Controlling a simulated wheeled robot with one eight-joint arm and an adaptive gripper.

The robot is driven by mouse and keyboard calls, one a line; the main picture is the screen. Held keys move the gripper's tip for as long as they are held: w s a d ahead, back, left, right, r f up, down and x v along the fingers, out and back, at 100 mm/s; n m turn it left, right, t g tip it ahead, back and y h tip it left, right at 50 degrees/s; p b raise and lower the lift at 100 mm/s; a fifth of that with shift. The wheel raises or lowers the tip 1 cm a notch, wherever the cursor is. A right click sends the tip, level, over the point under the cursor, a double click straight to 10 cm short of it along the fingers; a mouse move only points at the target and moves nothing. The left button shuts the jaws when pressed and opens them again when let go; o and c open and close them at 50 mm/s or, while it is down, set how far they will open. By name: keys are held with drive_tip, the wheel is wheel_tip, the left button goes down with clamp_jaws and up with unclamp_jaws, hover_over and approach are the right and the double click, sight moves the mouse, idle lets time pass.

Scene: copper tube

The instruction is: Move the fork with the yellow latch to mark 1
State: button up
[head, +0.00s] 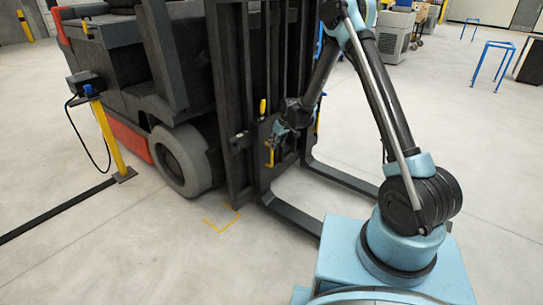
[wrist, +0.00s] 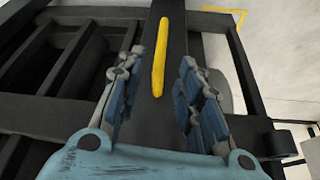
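The forklift's nearer fork (head: 292,214) reaches low over the floor, its dark shank rising at the carriage. A yellow latch (head: 262,107) stands upright at its top. In the wrist view the yellow latch (wrist: 161,58) lies along the dark shank (wrist: 172,20), ahead of and between the fingers. My gripper (head: 279,146) is at the carriage by this shank; in the wrist view my gripper (wrist: 158,84) is open, its blue-padded fingers on either side with visible gaps. Contact behind the fingers cannot be told. A yellow corner mark (head: 222,222) is on the floor; no number is readable.
The forklift mast (head: 228,100) and carriage bars (wrist: 55,108) crowd the gripper. The other fork (head: 343,178) lies to the right. A yellow post (head: 108,140) with a cabled box stands left. Blue stands (head: 492,65) are far right.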

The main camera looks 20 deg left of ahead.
hover_over(272, 165)
drive_tip(key=f, duration=0.9)
drive_tip(key=shift+w+a, duration=0.15)
drive_tip(key=shift+w, duration=0.25)
clamp_jaws()
